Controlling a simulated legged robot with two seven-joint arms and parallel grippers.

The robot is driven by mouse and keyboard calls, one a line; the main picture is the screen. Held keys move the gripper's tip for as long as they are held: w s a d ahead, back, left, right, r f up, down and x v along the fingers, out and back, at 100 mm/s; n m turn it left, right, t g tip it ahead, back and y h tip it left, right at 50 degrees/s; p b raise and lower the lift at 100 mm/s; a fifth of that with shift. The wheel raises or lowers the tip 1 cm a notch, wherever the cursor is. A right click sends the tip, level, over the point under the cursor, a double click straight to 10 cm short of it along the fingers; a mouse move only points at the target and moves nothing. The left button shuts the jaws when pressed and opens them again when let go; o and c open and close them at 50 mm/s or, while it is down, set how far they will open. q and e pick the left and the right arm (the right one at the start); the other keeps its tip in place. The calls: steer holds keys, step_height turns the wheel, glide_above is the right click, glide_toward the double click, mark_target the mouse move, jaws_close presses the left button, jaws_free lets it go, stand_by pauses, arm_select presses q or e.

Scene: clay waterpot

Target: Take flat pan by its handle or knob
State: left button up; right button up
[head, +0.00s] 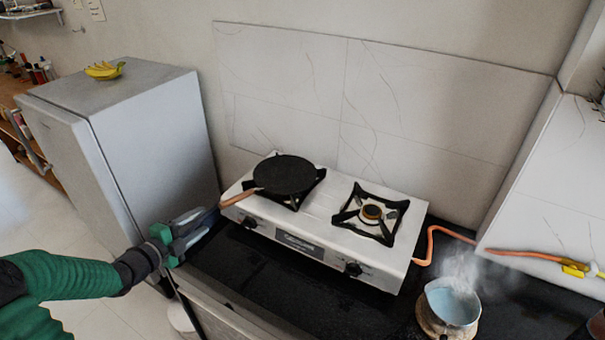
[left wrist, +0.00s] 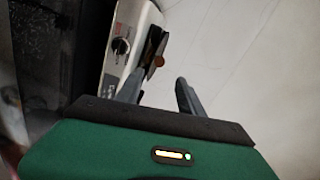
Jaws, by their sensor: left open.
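The flat pan (head: 286,174) is black and round and sits on the left burner of the white gas stove. Its brown handle (head: 239,198) points left and toward me, past the stove's left edge. My left gripper (head: 204,222) is open and empty, just left of and nearer than the handle end, not touching it as far as I can tell. In the left wrist view, my left gripper (left wrist: 158,88) shows two spread fingers with nothing between them. A small dark and reddish shape beyond them may be part of the pan and handle. My right gripper is not clearly visible.
The stove (head: 324,239) stands on a black counter (head: 243,275). Its right burner (head: 371,213) is bare. A steaming pot (head: 453,304) stands at the front right, near an orange hose (head: 436,235). A grey fridge (head: 150,140) with bananas (head: 104,70) on top stands at left.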

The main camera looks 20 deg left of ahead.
mark_target(222, 208)
arm_select(q)
steer(key=x, duration=0.8)
steer(key=shift+w+d+f, duration=0.15)
steer(key=shift+w+d, duration=0.05)
steer(key=shift+w, duration=0.15)
steer(key=shift+w+d, duration=0.15)
steer(key=shift+w, duration=0.15)
steer(key=p+x, duration=0.1)
steer(key=x, duration=0.4)
steer(key=shift+a+f, duration=0.25)
steer(key=shift+a, duration=0.1)
steer(key=shift+d+r, duration=0.2)
steer(key=c, duration=0.6)
steer(key=shift+d, duration=0.1)
jaws_close()
